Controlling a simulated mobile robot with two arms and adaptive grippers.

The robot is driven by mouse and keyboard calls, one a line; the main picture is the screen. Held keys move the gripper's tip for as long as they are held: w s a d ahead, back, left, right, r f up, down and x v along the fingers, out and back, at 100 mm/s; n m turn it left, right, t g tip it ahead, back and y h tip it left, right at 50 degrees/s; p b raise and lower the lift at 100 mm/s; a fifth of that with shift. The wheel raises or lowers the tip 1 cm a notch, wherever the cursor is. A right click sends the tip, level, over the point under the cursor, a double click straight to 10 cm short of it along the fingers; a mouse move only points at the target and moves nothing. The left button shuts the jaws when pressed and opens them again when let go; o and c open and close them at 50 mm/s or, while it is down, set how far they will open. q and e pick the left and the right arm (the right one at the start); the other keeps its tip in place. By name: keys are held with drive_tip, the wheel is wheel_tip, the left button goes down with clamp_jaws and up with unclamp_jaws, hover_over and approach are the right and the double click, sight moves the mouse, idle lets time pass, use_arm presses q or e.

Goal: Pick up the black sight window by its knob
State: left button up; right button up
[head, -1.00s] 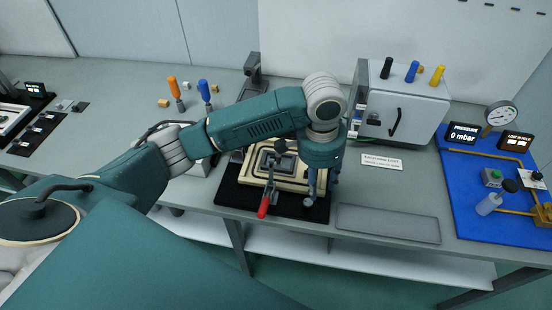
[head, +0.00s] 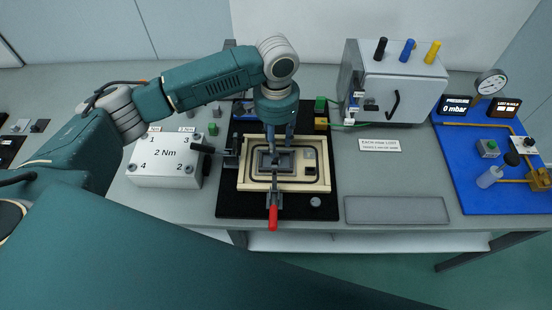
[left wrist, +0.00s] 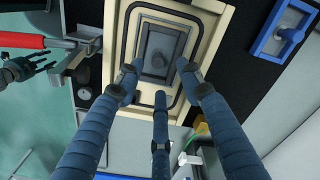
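The black sight window (head: 264,163) sits in the middle of the cream panel (head: 312,184), on a black base. In the left wrist view it is a dark grey rectangular plate (left wrist: 147,66) with a raised knob (left wrist: 157,52). My left gripper (head: 277,150) is above the panel, pointing down. In the left wrist view its three fingers (left wrist: 160,83) are spread and empty, with the knob showing beyond them. The head view does not show contact. My right gripper (left wrist: 45,64) shows small at the left edge of the left wrist view, fingers spread, apart from the panel.
A red-handled clamp (head: 273,216) is at the panel's front edge, with another clamp (head: 231,150) at its left. A white 2 Nm box (head: 165,165) stands left. A grey cabinet (head: 405,85) stands behind right. A grey mat (head: 396,210) lies bare at front right.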

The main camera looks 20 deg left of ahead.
sight(276, 159)
use_arm(q)
drive_tip(key=f, duration=0.1)
drive_tip(key=f+p, duration=0.1)
drive_tip(key=f, duration=0.2)
drive_tip(key=shift+s+f+p, duration=0.25)
drive_tip(key=shift+s+p, duration=0.05)
drive_tip(key=shift+f, duration=0.3)
drive_tip(key=shift+w+f, duration=0.1)
drive_tip(key=shift+c, duration=0.2)
drive_tip(key=c, duration=0.9)
use_arm(e)
drive_tip(key=shift+w+a+r, duration=0.45)
drive_tip(key=shift+a+r, duration=0.05)
drive_tip(key=shift+a, duration=0.1)
drive_tip(key=shift+w+a+r, duration=0.4)
drive_tip(key=shift+a+r, duration=0.05)
drive_tip(key=shift+a, duration=0.15)
